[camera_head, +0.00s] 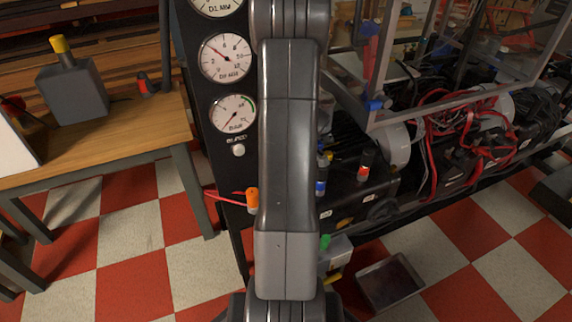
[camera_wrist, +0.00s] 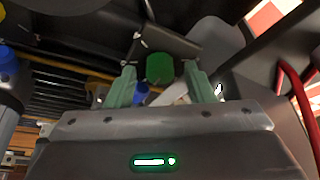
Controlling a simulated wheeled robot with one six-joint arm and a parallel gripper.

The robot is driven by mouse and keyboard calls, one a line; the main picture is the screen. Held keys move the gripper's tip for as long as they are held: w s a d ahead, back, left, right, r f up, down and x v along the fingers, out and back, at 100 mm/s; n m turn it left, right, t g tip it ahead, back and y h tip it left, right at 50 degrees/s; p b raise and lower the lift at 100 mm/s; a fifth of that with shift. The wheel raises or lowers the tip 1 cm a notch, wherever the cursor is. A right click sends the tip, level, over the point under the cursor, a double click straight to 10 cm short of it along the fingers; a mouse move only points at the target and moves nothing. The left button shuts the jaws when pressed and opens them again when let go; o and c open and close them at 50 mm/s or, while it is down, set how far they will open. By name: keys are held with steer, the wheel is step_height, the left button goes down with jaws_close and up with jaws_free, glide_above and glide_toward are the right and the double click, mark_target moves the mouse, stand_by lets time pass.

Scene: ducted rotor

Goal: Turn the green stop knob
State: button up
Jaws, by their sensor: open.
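The green stop knob (camera_wrist: 160,68) shows in the wrist view, just beyond and between the fingertips of my gripper (camera_wrist: 160,82). My gripper is open, with one pale green finger on each side of the knob. Gaps show between the fingers and the knob, though I cannot tell the exact depth. In the head view a small green knob (camera_head: 325,241) shows low beside my arm, on a light grey box (camera_head: 338,254). My arm hides much of the panel there, and my gripper is not visible in that view.
An orange knob (camera_head: 252,198) and dials (camera_head: 233,113) are on the black panel left of my arm. Blue knobs (camera_head: 320,187) and a red-capped part (camera_head: 365,165) stand to the right. A wooden table (camera_head: 110,150) is at left. A tray (camera_head: 390,283) lies on the checkered floor.

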steer(key=p+v, duration=0.4)
steer(key=v, duration=1)
steer(key=shift+f, duration=0.15)
steer(key=b+x, duration=0.4)
steer(key=x, duration=0.9)
steer(key=shift+w+a+f, duration=0.1)
steer(key=shift+a+f, duration=0.05)
steer(key=shift+f, duration=0.15)
